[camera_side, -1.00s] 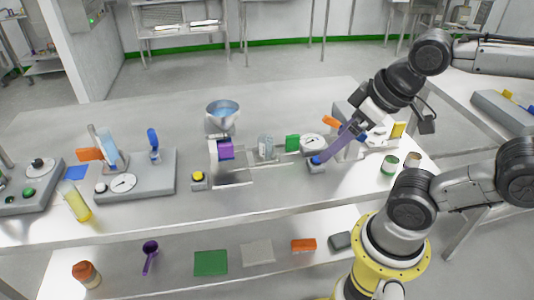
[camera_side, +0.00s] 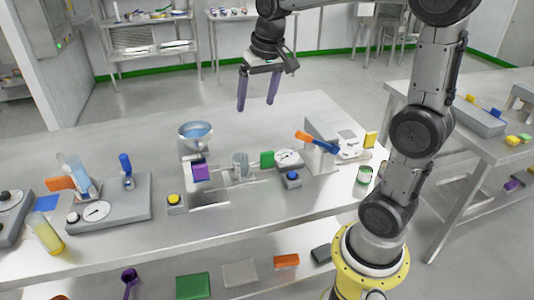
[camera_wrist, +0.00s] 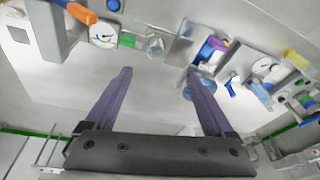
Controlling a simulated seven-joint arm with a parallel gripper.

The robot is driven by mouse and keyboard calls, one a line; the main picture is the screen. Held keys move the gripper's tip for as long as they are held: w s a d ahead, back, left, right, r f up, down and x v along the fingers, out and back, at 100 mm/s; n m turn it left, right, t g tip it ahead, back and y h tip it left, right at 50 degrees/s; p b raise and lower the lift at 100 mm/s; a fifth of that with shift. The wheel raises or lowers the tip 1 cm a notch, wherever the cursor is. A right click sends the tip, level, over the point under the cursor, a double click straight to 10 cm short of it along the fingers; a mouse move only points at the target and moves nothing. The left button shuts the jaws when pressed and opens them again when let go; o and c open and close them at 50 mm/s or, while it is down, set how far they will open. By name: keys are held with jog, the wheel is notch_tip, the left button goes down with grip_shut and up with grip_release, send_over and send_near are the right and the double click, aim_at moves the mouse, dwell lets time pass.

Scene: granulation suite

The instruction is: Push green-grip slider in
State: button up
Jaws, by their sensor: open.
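A small green block (camera_side: 267,159), which looks like the green grip, stands behind the middle of the bench between a clear jar and a round dial. It also shows near the top of the wrist view (camera_wrist: 127,39). The slider's rod or track is too small to make out. My gripper (camera_side: 257,104) is raised well above the far part of the bench, behind the green block and apart from it. Its two purple fingers are spread and hold nothing; they also show in the wrist view (camera_wrist: 160,72).
Near the green block are a clear jar (camera_side: 240,165), a dial (camera_side: 288,158), a blue button (camera_side: 292,179), a purple block (camera_side: 200,172) and a funnel with blue contents (camera_side: 196,134). Orange and blue handles (camera_side: 318,143) stick out at right. The bench's far strip is clear.

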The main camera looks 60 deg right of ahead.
jog(key=w+d+f+m+g, duration=0.2)
jog(key=w+d+f, duration=0.2)
jog(key=d+f, duration=0.35)
send_near(267, 152)
jog(key=shift+m+g+y, duration=0.3)
jog(key=shift+m+y, duration=0.1)
jog(key=f, duration=1)
jog(key=shift+w+d+f, duration=0.1)
jog(key=shift+w+d, duration=0.1)
jog(key=shift+d, duration=0.05)
grip_shut()
